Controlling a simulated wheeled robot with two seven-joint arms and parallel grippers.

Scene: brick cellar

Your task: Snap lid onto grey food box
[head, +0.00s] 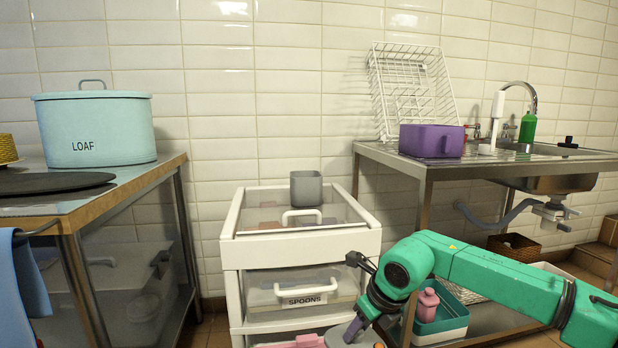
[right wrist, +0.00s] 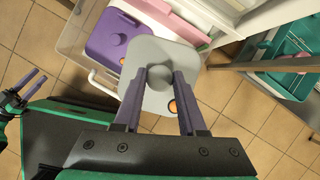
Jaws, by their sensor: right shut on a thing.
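The grey food box (head: 306,188) stands upright and open-topped on the white drawer unit in the head view. My right gripper (head: 357,328) is low in front of that unit, below and to the right of the box. It is shut on the knob of a grey lid (head: 347,338), which the head view's lower edge cuts off. In the right wrist view the grey lid (right wrist: 165,52) is shown whole, with an orange spot, between the purple fingers of my right gripper (right wrist: 160,75). My left gripper (right wrist: 33,82) shows small at the left there, its fingers apart and empty.
An open drawer below the lid holds a purple lid (right wrist: 112,42) and a pink lid (right wrist: 185,12). The SPOONS drawer (head: 305,290) is above it. A green bin (head: 440,318) stands right of the unit. A purple box (head: 432,140) is on the sink counter (head: 395,158).

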